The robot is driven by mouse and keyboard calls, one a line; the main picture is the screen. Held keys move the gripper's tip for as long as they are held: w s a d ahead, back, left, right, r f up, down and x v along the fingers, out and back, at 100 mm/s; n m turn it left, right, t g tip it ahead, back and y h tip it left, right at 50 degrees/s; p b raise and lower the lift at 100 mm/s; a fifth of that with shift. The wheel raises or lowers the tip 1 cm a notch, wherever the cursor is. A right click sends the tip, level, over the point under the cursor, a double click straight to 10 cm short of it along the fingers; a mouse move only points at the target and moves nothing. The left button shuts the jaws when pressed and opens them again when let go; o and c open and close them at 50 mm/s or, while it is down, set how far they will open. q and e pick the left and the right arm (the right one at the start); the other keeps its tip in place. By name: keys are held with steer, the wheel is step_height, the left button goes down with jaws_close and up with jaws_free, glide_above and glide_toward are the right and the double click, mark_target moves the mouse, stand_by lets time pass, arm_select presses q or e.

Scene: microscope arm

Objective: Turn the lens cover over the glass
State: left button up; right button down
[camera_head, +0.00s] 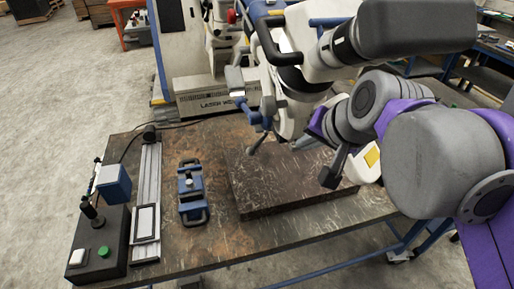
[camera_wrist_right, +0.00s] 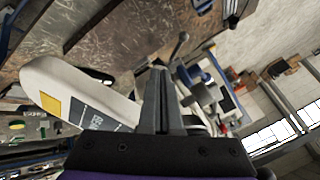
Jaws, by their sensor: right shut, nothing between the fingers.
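The microscope head (camera_head: 290,100) is a white body with dark rings, hanging over the bench. Blue knobs (camera_head: 257,122) and a thin lever are on its left side; the blue knobs also show in the wrist view (camera_wrist_right: 203,88). My right gripper (camera_head: 300,143) is beside and below the head, partly hidden by it. In the wrist view its fingers (camera_wrist_right: 158,75) are together and empty, close to the blue knobs on their right. A white arm part with a yellow label (camera_wrist_right: 75,90) is on their left. I cannot clearly make out the lens cover or glass. My left gripper is out of view.
A dark stone slab (camera_head: 285,185) lies on the worn bench (camera_head: 225,240) under the head. A blue clamp fixture (camera_head: 191,190), a metal rail (camera_head: 148,185) and a black control box (camera_head: 100,240) stand at the left. The bench front between fixture and slab is clear.

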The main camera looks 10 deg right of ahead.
steer(key=w+a+r+x, duration=0.1)
steer(key=x, duration=0.9)
steer(key=a+x, duration=0.1)
steer(key=x, duration=1)
steer(key=shift+w+a+r, duration=0.35)
steer(key=shift+w, duration=0.05)
